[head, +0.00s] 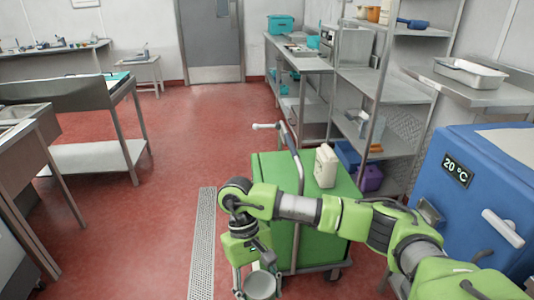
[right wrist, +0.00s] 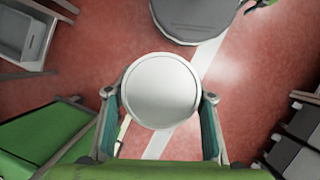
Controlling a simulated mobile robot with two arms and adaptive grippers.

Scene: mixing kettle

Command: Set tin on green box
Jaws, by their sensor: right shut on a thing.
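The tin is a round, pale metal piece in the right wrist view (right wrist: 160,88), between the two fingers of my right gripper (right wrist: 160,100). My right gripper is shut on it. In the head view the tin (head: 260,287) hangs low at the bottom edge, under my right gripper (head: 256,274), over the floor to the left of the green box. The green box (head: 322,238) stands on a wheeled trolley, partly behind my right arm. Its side also shows at the lower left of the right wrist view (right wrist: 45,135). My left gripper is not in view.
A cream canister (head: 326,167) stands on top of the green box. The trolley handle (head: 292,150) rises at its left side. A blue unit (head: 480,195) reading 20 °C stands at right. Metal shelving (head: 385,85) is behind. Red floor at left is open.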

